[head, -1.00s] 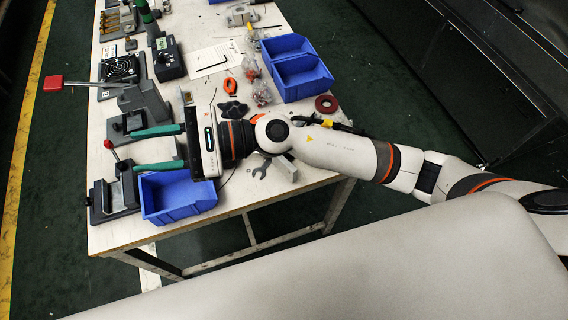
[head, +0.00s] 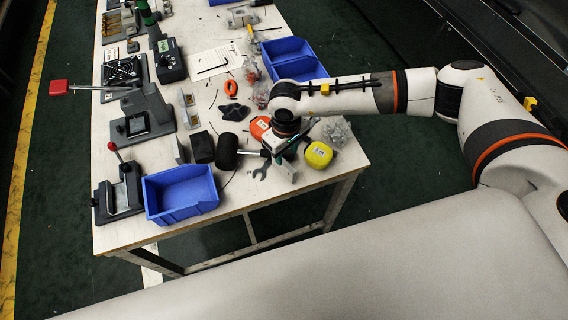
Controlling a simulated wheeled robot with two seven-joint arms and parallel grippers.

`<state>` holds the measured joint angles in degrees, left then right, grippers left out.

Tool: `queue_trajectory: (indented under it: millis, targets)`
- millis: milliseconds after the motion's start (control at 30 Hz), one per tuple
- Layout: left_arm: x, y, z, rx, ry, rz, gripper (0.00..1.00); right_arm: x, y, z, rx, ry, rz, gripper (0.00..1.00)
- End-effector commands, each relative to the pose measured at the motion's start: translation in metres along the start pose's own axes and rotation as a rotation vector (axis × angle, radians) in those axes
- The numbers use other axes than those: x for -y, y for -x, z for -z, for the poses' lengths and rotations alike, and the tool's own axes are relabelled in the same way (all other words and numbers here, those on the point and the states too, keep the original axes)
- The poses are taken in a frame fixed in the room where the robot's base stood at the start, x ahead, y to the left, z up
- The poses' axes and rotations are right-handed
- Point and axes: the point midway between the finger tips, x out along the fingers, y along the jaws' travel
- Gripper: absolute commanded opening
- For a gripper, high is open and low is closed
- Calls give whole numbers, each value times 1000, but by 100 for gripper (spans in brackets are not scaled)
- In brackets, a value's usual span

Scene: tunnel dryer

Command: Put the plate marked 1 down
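My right gripper (head: 286,152) points down over the near right part of the white workbench (head: 235,208). It is seen mostly from above, and its own wrist hides much of the fingers. I cannot tell whether they are apart or closed on something. No mark "1" can be read with certainty. An orange piece with a small pale label (head: 260,127) lies just left of the wrist; I cannot tell whether it is the plate. A grey metal piece (head: 286,171) shows just below the gripper. My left gripper is out of view.
A blue bin (head: 180,194) stands at the near edge; more blue bins (head: 290,50) are at the far right. A black mallet (head: 228,152), a wrench (head: 262,170) and a yellow tape measure (head: 318,154) crowd the gripper. Lever fixtures (head: 118,194) line the left side.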

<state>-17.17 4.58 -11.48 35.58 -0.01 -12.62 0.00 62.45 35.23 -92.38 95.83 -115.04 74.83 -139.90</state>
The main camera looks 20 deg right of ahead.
Motion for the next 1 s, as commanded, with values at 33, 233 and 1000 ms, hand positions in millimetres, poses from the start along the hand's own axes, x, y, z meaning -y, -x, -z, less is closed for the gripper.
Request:
queue_trajectory:
  millis: [33, 233, 1000]
  targets:
    - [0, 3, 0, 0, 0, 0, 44, -1, -4, 1, -3, 0, 0, 40]
    - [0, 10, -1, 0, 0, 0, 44, -3, -18, 1, -4, 1, -2, 40]
    - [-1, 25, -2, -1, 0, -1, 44, -7, -63, 0, 0, -1, -2, 9]
